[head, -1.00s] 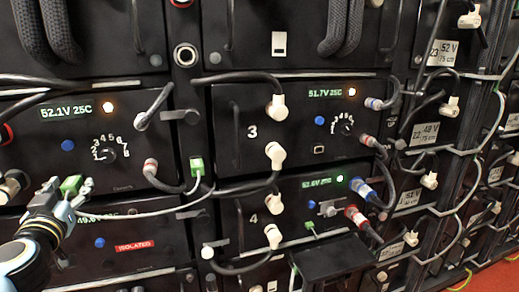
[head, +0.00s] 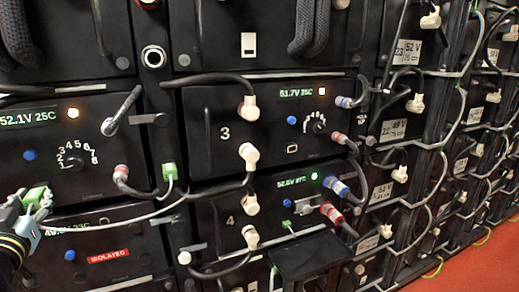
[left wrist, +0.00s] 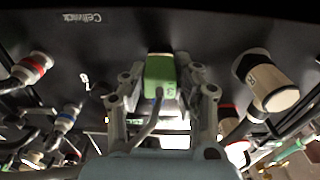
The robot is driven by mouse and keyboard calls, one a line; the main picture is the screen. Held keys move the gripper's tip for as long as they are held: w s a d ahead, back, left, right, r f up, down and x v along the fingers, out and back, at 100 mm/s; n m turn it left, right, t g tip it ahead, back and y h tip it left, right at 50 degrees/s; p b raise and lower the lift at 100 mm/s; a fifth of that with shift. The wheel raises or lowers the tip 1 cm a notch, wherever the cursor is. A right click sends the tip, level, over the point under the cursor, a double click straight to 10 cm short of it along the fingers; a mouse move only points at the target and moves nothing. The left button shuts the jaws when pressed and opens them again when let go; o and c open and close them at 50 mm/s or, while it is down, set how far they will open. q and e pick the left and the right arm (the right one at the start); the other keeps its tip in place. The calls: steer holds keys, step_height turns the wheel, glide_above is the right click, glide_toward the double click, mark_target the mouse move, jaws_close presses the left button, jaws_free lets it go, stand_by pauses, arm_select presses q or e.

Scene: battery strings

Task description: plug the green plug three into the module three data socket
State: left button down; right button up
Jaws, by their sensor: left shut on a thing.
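Module three (head: 260,108), a black unit marked 3, is in the middle of the head view. Its data socket (head: 291,149) looks like a small pale-framed opening below the dial, with nothing in it. My left gripper (head: 30,205) is at the left edge of the head view, well left of module three. It is shut on a green plug (head: 38,192) with a light cable. In the left wrist view the green plug (left wrist: 160,72) sits between both fingers, its cable running toward the palm. My right gripper is not in view.
Another green plug (head: 169,172) sits on the post left of module three. A small green plug (head: 286,225) is at module four. Cream elbow connectors (head: 249,108) and thick black cables stand out from the fronts. A black shelf (head: 305,258) juts out below.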

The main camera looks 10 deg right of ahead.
arm_select(q)
steer(key=shift+s+d, duration=0.1)
steer(key=shift+s, duration=0.5)
steer(key=shift+s+d, duration=0.1)
steer(key=shift+s, duration=0.2)
steer(key=shift+s, duration=0.25)
steer(key=b+v, duration=0.1)
steer(key=v, duration=0.4)
steer(key=shift+r, duration=0.1)
stand_by(0.6)
steer(key=shift+d, duration=0.1)
